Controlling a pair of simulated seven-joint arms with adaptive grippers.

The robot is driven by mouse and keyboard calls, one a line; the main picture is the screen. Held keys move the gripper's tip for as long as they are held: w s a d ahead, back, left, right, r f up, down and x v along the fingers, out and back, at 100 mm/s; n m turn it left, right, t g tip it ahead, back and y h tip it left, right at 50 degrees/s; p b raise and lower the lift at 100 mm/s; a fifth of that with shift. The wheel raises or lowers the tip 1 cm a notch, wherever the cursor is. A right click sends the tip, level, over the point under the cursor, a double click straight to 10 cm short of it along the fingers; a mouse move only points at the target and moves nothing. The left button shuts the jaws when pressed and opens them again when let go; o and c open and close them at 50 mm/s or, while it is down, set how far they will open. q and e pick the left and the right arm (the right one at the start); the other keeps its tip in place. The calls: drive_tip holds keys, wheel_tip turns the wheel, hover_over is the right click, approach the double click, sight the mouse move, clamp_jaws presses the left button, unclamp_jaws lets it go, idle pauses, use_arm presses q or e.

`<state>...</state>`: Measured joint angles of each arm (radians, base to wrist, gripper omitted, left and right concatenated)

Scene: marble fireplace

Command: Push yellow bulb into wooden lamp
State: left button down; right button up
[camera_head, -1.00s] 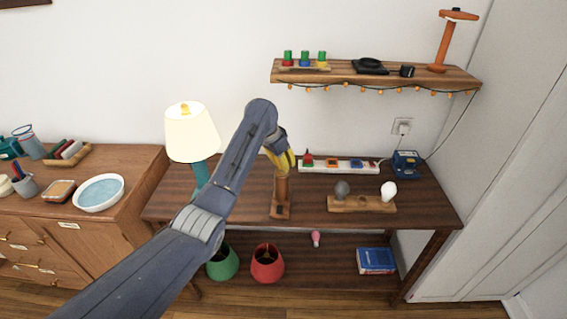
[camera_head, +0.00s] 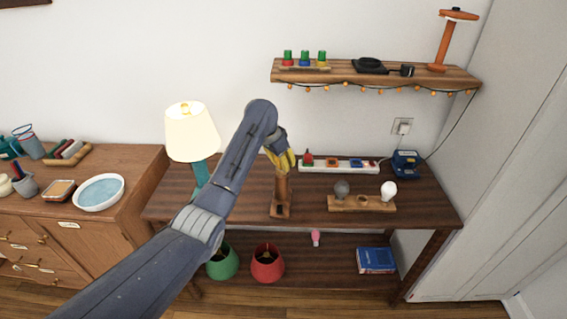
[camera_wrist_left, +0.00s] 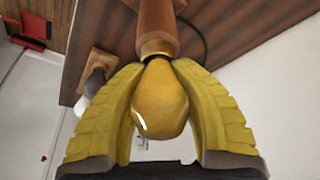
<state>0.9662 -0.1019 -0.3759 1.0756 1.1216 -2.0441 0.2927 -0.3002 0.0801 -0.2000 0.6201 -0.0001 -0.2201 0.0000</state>
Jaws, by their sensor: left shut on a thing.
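The wooden lamp (camera_head: 281,193) stands upright on the dark wooden table, without a shade. My left gripper (camera_head: 283,162) is above the lamp's top, with its yellow fingers pointing down. In the left wrist view, the yellow bulb (camera_wrist_left: 162,98) sits between the two yellow fingers (camera_wrist_left: 165,85), which are shut on it. The bulb's narrow end meets the top of the lamp's wooden stem (camera_wrist_left: 157,30); how deep it sits in the socket I cannot tell. In the head view the fingers hide most of the bulb. My right gripper is not in view.
A lit teal lamp (camera_head: 192,135) stands left of my arm. A wooden holder (camera_head: 350,204) with a grey bulb (camera_head: 342,188) and a white bulb (camera_head: 388,190) is to the right. A power strip (camera_head: 345,165) lies behind. Green and red shades (camera_head: 267,264) are on the lower shelf.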

use_arm(q)
drive_tip(key=shift+f, duration=0.2)
drive_tip(key=c, duration=1.1)
unclamp_jaws()
drive_tip(key=shift+o, duration=0.2)
